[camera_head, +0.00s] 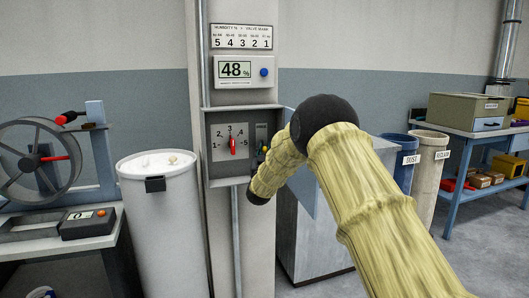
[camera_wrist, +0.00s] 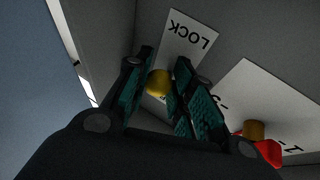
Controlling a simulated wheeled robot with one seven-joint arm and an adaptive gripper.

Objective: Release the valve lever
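The valve lever (camera_head: 233,146) is red and sits on a pale dial numbered 1 to 5 in a grey wall box; it stands nearly upright, towards 3. In the wrist view part of the red lever (camera_wrist: 268,152) shows at the lower right beside a brass-coloured hub (camera_wrist: 254,130). A yellow knob (camera_wrist: 158,83) stands by the LOCK label (camera_wrist: 178,36). My gripper (camera_wrist: 166,60) has its two dark fingers apart, one on each side of the knob; firm contact cannot be told. In the head view my arm largely hides the gripper at the box's right side.
A humidity display (camera_head: 236,70) reading 48% hangs above the box, under a number chart (camera_head: 240,37). A white bin (camera_head: 165,225) stands left of the column, next to a bench with a wheel (camera_head: 38,160). Labelled bins (camera_head: 396,160) and a blue table (camera_head: 464,140) are at the right.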

